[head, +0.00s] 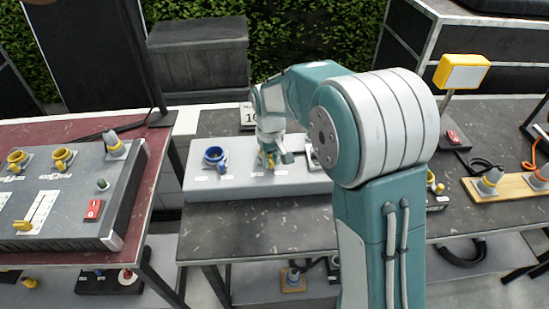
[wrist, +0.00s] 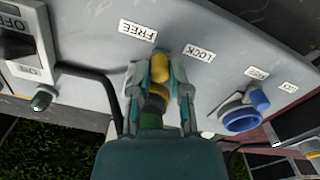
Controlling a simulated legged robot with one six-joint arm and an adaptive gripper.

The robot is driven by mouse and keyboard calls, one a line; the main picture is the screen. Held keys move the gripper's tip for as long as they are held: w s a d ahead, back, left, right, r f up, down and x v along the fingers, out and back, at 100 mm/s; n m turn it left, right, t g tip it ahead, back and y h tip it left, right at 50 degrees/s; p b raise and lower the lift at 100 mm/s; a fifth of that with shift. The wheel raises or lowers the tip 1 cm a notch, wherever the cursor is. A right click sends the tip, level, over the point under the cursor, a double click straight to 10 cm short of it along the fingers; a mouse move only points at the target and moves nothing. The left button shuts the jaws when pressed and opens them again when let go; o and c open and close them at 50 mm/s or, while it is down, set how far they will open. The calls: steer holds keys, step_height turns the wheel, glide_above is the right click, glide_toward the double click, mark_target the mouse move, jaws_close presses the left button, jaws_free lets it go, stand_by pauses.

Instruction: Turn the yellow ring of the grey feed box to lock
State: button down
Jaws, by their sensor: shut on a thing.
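The grey feed box (head: 232,189) stands on the dark table in the middle of the head view. Its yellow ring (head: 262,161) is partly hidden by my gripper (head: 272,152), which reaches down onto it. In the wrist view my gripper (wrist: 160,88) is shut on the yellow ring (wrist: 161,68), with one finger on each side of its tab. The tab points between the FREE label (wrist: 137,30) and the LOCK label (wrist: 198,52). Most of the ring's body and the plug behind it are hidden by my gripper.
A blue ring (head: 215,157) sits left of the yellow one on the same box; it also shows in the wrist view (wrist: 243,115). A sloped grey panel (head: 75,190) stands on the left table.

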steer(key=a+m, duration=0.1)
steer(key=m, duration=0.1)
steer(key=shift+w+a+m, duration=0.1)
steer(key=shift+a+m, duration=0.1)
steer(key=shift+m, duration=0.1)
steer(key=shift+w+a+m, duration=0.1)
steer(key=shift+a+m, duration=0.25)
steer(key=shift+m, duration=0.5)
steer(key=shift+w+a+m, duration=0.1)
steer(key=shift+a+m, duration=0.25)
steer(key=shift+m, duration=0.5)
steer(key=c, duration=0.6)
jaws_free()
steer(key=shift+a, duration=0.1)
step_height(320, 180, up, 12)
steer(key=shift+f, duration=0.1)
